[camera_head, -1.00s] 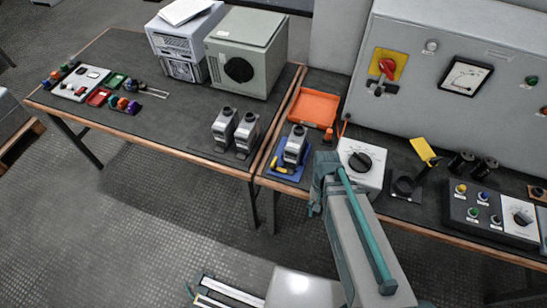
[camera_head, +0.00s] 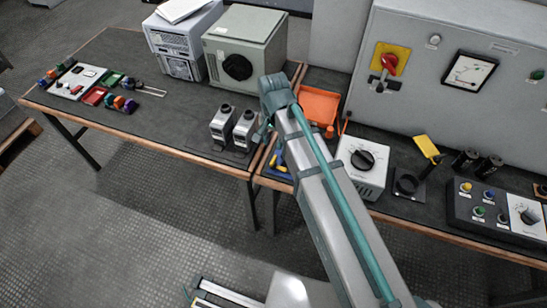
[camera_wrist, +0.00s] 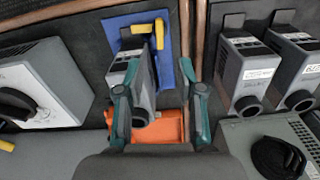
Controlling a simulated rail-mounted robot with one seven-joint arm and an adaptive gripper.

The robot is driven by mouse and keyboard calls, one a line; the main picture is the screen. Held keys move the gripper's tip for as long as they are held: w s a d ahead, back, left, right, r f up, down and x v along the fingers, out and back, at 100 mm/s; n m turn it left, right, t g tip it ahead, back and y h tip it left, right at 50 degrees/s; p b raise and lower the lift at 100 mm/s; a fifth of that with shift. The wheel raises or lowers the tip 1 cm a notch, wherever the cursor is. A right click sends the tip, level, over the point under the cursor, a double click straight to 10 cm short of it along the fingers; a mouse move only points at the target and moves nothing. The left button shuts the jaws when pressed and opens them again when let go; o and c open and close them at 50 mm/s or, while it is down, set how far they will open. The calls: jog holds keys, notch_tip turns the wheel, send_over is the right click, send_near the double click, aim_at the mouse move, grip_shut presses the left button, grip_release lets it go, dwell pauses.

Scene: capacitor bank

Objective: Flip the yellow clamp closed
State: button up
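The yellow clamp (camera_wrist: 146,28) is a bent yellow lever on a blue base plate (camera_wrist: 113,27) in the wrist view. It stands beside the far end of a grey capacitor (camera_wrist: 144,84) that rests on the same plate. In the head view only yellow bits of the clamp (camera_head: 281,169) show beside my arm, which hides most of the plate and capacitor. My gripper (camera_wrist: 160,68) is open above the plate. The clamp lies beyond the fingertips.
An orange tray (camera_head: 318,104) lies behind my gripper. Two more capacitors (camera_head: 233,127) stand to the left. A white dial box (camera_head: 361,166) is to the right, then a black holder with a raised yellow flap (camera_head: 427,147). The control cabinet (camera_head: 425,100) rises behind.

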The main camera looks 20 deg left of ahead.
aim_at(273, 159)
jog(key=shift+f+p, duration=1.15)
jog(key=shift+f, duration=3.95)
grip_shut()
